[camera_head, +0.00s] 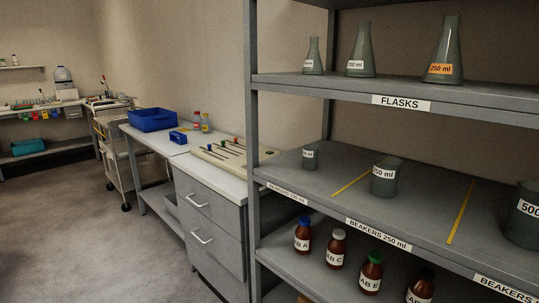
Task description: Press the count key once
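I cannot make out a count key in this head view. No device with keys is clear enough to tell. Neither of my grippers is in view.
A grey shelf rack (345,89) stands close on the right with flasks (361,50), beakers (385,178) and brown bottles (336,249). A bench with drawers (213,222) holds a beige tray (235,152) and a blue bin (153,119). A cart (118,157) stands beyond. Floor at left is clear.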

